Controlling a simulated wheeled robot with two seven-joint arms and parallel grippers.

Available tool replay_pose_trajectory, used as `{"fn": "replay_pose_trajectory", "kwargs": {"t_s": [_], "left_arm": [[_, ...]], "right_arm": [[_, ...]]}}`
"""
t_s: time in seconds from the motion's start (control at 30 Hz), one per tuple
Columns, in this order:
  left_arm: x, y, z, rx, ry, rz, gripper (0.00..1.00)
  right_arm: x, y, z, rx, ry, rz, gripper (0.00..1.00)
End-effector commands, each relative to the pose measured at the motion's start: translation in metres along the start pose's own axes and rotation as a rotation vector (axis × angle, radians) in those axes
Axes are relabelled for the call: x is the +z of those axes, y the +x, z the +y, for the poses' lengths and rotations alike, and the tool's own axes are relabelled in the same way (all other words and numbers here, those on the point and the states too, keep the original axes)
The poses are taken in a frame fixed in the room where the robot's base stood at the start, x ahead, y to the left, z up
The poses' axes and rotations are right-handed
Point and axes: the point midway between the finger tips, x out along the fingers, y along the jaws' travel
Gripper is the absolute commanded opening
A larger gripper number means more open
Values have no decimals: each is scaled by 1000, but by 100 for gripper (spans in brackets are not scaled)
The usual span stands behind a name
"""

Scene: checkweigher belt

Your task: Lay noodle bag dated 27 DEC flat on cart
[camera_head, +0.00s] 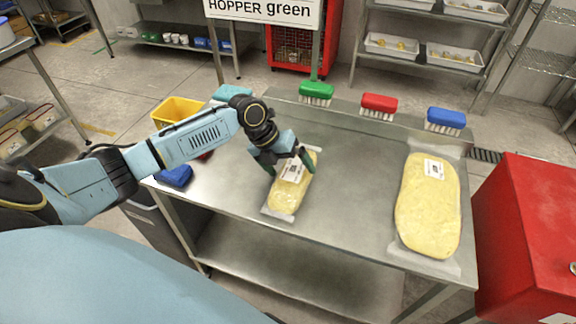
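A small clear bag of yellow noodles (287,196) with a white label lies on the steel table (345,200), near its middle. A larger noodle bag (427,212), also labelled, lies flat near the table's right end. The dates on both labels are too small to read. My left gripper (289,170) is over the far part of the small bag, its dark green fingers spread apart on either side. Contact with the bag cannot be told. The gripper partly hides the bag. My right gripper is not in view. Which surface is the cart is not clear.
Green (316,92), red (379,105) and blue (446,120) brushes stand along the table's back edge. A yellow bin (178,110) and a blue item (175,176) are at the left. A red cabinet (525,235) stands right. The table is clear between the bags.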

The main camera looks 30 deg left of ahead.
Motion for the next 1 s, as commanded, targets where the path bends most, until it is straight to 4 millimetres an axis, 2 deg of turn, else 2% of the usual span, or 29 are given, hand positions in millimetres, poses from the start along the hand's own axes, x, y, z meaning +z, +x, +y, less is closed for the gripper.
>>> {"fn": "replay_pose_trajectory", "kwargs": {"t_s": [0.23, 0.37, 0.8, 1.0], "left_arm": [[0, -2, -1, 0, 0, 0, 99], [2, -13, -6, 0, 0, 0, 99], [2, -105, -5, 2, 2, -2, 99], [2, -127, -6, -1, 0, 0, 99]], "right_arm": [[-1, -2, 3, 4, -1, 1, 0], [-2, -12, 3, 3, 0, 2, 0], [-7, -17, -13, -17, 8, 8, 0], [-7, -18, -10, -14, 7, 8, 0]]}}
